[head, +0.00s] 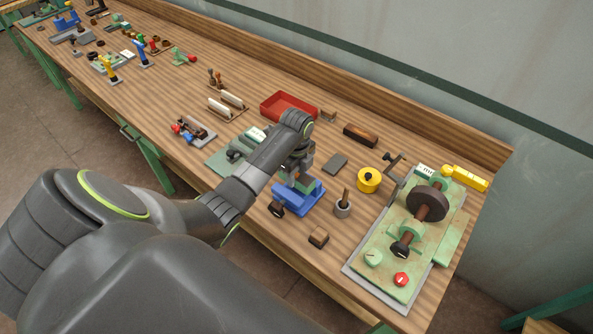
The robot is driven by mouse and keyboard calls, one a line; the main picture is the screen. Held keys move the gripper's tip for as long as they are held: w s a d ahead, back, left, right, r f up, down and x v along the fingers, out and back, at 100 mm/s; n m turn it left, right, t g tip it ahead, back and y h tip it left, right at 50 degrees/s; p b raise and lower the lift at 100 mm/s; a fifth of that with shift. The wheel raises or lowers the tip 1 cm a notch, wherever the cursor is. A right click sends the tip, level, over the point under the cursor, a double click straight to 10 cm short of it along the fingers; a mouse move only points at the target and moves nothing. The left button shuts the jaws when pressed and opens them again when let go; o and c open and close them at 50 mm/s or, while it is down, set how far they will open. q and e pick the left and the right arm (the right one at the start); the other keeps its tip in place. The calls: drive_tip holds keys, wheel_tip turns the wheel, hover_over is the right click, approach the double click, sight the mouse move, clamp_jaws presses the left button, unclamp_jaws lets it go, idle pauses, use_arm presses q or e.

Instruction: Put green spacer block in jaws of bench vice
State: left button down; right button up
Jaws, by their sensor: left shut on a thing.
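The blue bench vice (300,197) stands near the front edge of the workbench, with its dark handle knob toward me. My left arm reaches in from the left, and my left gripper (297,168) points down right over the vice jaws. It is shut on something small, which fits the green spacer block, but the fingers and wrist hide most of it. I cannot tell whether the block is between the jaws or just above them. My right gripper is not in view.
A grinder on a green base (405,245) stands to the right. A yellow tape roll (369,180), a grey pot with a wooden handle (343,205) and a small wooden block (318,237) lie close to the vice. A red tray (288,104) is behind.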

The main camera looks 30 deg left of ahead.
use_arm(q)
drive_tip(key=shift+r+p, duration=0.1)
drive_tip(key=shift+p, duration=0.25)
idle(0.4)
drive_tip(key=shift+f+b, duration=0.5)
drive_tip(key=shift+f, duration=0.55)
drive_tip(key=shift+r, duration=0.15)
idle(0.3)
drive_tip(key=shift+r+p, duration=0.65)
drive_tip(key=shift+p, duration=0.25)
drive_tip(key=shift+f+b, duration=0.4)
drive_tip(key=shift+f, duration=0.4)
idle(0.8)
drive_tip(key=c, duration=0.8)
unclamp_jaws()
drive_tip(key=shift+c, duration=0.2)
